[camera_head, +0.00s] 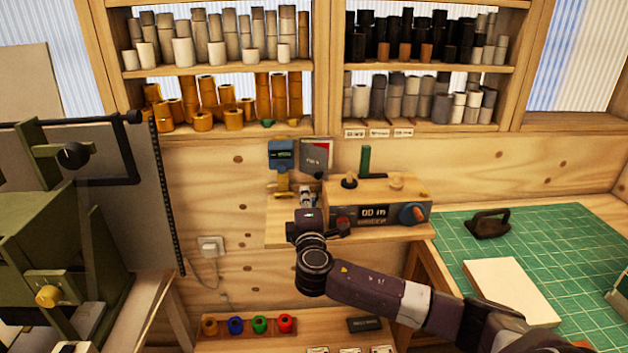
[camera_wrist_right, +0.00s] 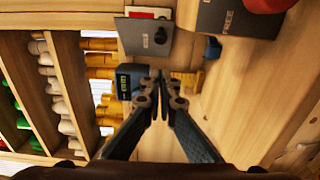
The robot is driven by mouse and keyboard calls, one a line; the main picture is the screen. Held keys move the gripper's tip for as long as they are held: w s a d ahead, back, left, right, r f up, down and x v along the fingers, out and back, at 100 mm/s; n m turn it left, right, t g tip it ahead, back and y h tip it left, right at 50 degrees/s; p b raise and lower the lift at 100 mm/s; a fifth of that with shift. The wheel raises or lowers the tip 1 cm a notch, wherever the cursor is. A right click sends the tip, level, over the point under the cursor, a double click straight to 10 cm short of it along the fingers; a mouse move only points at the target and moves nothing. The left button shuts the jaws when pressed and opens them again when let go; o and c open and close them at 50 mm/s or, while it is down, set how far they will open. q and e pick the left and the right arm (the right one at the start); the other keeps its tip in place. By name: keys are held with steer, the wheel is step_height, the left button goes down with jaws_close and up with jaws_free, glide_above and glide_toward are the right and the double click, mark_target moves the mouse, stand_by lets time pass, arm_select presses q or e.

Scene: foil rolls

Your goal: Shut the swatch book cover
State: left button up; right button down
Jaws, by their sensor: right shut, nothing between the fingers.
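A dark grey book, which looks like the swatch book (camera_head: 316,156), stands against the wooden wall at the back of a small shelf. A red and white part shows at its upper edge. In the right wrist view the grey swatch book (camera_wrist_right: 146,36) has coloured strips along one edge; I cannot tell how far its cover stands open. My right gripper (camera_head: 306,192) is in front of and below the book, apart from it. In the right wrist view its fingers (camera_wrist_right: 159,78) are together and empty. My left gripper is not in view.
A blue device (camera_head: 281,155) stands just left of the book. A wooden box with a display (camera_head: 374,213) stands to the right on the shelf (camera_head: 278,229). Foil rolls (camera_head: 218,50) fill the racks above. A green cutting mat (camera_head: 580,250) lies at right.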

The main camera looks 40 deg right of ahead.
mark_target(317, 178)
steer(key=w+d+p, duration=0.2)
steer(key=w+d, duration=0.1)
steer(key=d, duration=0.2)
steer(key=shift+w, duration=0.1)
steer(key=shift+d, duration=0.1)
steer(key=shift+d+f+b, duration=0.1)
steer(key=shift+d+b, duration=0.2)
steer(key=shift+d, duration=0.35)
